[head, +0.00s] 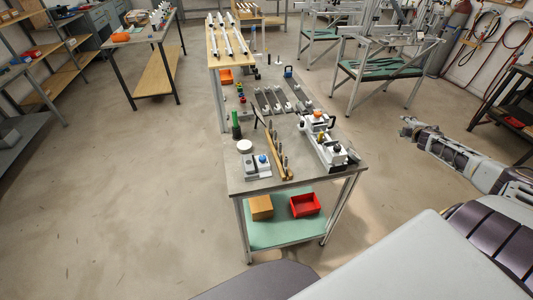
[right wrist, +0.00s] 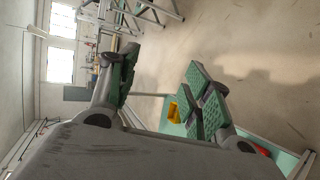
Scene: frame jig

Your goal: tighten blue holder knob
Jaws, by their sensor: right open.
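A blue round knob (head: 262,158) sits on a small grey and white holder (head: 252,171) near the front left of the workbench in the head view. Whether the knob is tight cannot be told. My right gripper (head: 407,127) is right of the bench, well apart from the holder, with nothing in it. In the right wrist view its green-padded fingers (right wrist: 162,92) are spread wide apart. My left gripper is out of view.
The workbench (head: 235,185) also carries a wooden bar with upright pins (head: 274,150), a white clamp jig (head: 325,145), a green bottle (head: 236,127) and a white disc (head: 244,146). A red bin (head: 305,204) and a cardboard box (head: 261,207) are on the lower shelf. Floor right of the bench is clear.

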